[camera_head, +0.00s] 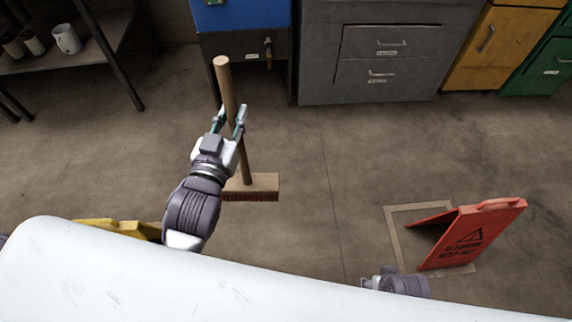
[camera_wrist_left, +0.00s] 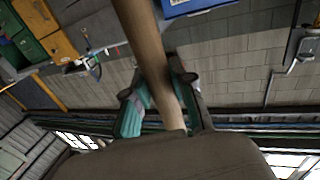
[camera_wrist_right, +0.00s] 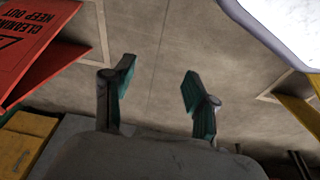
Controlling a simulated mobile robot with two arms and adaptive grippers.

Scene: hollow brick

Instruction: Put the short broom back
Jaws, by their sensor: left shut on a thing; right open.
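The short broom (camera_head: 244,160) has a light wooden handle and a wooden head with dark reddish bristles. It stands near upright, slightly tilted, handle end up, with its head low over the floor; I cannot tell if the bristles touch it. My left gripper (camera_head: 231,118) is shut on the handle at its middle. In the left wrist view the handle (camera_wrist_left: 145,40) passes between the fingers. My right gripper (camera_wrist_right: 157,82) is open and empty; in the head view it shows only partly, at the lower edge, left of a red sign.
The red folding sign (camera_head: 476,236) stands by a taped floor outline (camera_head: 395,225). Grey drawers (camera_head: 385,55), a blue cabinet (camera_head: 240,16) and yellow (camera_head: 490,45) and green (camera_head: 550,65) cabinets line the back. A shelf with mugs (camera_head: 66,39) is at left. The middle floor is clear.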

